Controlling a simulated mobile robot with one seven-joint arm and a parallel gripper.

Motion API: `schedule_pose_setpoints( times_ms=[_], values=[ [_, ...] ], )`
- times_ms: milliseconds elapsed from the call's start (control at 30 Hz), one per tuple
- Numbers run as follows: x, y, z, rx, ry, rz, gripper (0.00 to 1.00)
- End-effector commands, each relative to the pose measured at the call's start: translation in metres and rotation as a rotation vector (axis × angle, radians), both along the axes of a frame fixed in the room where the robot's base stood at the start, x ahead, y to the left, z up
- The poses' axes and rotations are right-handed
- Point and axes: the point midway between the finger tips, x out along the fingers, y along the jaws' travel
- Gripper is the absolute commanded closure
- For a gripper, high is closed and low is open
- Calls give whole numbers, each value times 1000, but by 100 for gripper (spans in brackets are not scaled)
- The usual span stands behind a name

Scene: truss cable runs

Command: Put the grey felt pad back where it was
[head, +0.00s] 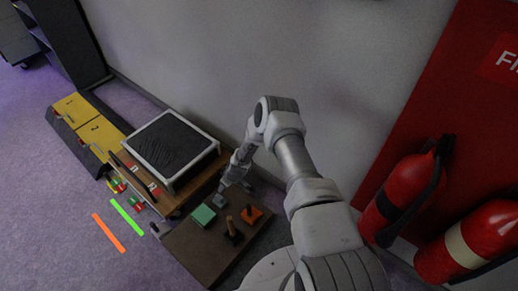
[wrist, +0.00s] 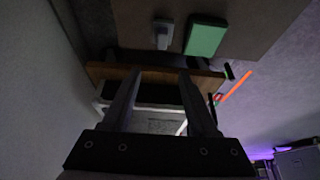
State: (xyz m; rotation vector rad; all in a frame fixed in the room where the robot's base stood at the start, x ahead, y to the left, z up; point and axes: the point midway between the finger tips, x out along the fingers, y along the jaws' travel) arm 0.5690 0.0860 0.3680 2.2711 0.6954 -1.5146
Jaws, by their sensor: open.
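A small grey piece (wrist: 163,33), which looks like the grey felt pad, lies on the brown table top (wrist: 230,12) beside a green block (wrist: 207,36). In the head view the grey piece (head: 219,200) is close to the green block (head: 204,215), near the table's edge. My gripper (wrist: 160,72) is open, with nothing between its fingers. In the wrist view its fingertips point toward the grey piece and are apart from it. In the head view my gripper (head: 236,180) is over the far end of the table, partly hidden by the wrist.
An orange piece (head: 251,214) and a wooden-handled tool (head: 232,231) stand on the table. A white-framed black mesh tray (head: 172,148) sits on the adjoining wooden bench. Yellow numbered boxes (head: 92,128) are further left. Red fire extinguishers (head: 402,195) stand at the right. A wall runs behind.

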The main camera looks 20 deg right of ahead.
Motion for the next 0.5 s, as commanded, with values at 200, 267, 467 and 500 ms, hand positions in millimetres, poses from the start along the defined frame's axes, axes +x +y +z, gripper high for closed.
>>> schedule_pose_setpoints(
  times_ms=[200, 267, 467, 500],
  values=[
    [34, -3, 87, 3, -21, 4, 41],
    [40, -4, 115, 3, -24, 3, 41],
    [49, -10, 206, -4, -29, -10, 41],
    [49, -11, 224, -6, -28, -16, 41]
  ],
)
